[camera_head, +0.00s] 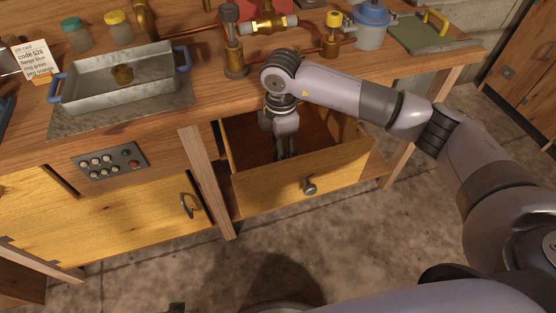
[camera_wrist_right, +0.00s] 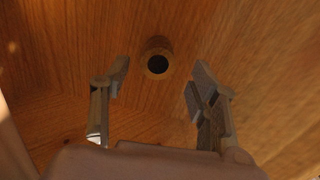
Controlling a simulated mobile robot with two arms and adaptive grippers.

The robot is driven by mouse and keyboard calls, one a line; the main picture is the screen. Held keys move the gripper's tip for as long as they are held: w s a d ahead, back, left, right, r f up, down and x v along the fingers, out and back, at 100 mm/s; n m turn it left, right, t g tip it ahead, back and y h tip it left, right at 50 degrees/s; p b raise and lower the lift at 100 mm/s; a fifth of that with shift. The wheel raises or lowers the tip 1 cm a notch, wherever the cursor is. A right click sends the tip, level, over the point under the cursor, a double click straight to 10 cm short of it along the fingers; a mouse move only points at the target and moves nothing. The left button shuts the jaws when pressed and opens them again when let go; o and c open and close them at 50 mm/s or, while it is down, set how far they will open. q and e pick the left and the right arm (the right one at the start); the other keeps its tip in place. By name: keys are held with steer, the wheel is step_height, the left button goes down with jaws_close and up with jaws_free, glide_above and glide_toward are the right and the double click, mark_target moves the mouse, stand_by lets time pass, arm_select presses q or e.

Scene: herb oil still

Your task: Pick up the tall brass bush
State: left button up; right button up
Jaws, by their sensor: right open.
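A round brass-coloured bush (camera_wrist_right: 156,47) with a dark hole lies in the open wooden drawer, seen in the right wrist view. Its height is hard to judge from this angle. My right gripper (camera_head: 286,154) reaches down into the drawer in the head view. In the wrist view its two fingers (camera_wrist_right: 158,88) are apart and empty, with the bush beyond the tips, between them in the picture. The bush is not visible in the head view, where the arm and drawer front hide part of the drawer. My left gripper is not in view.

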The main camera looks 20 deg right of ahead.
step_height(320, 180, down, 5)
steer(key=shift+w+d+f+b, duration=0.1)
steer(key=shift+f+b, duration=0.1)
steer(key=shift+b, duration=0.1)
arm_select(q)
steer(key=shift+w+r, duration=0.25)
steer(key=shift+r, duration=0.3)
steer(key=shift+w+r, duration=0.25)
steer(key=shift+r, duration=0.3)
arm_select(e)
steer(key=c, duration=1.2)
steer(key=shift+r, duration=0.1)
steer(key=shift+c, duration=0.5)
steer(key=shift+r, duration=0.1)
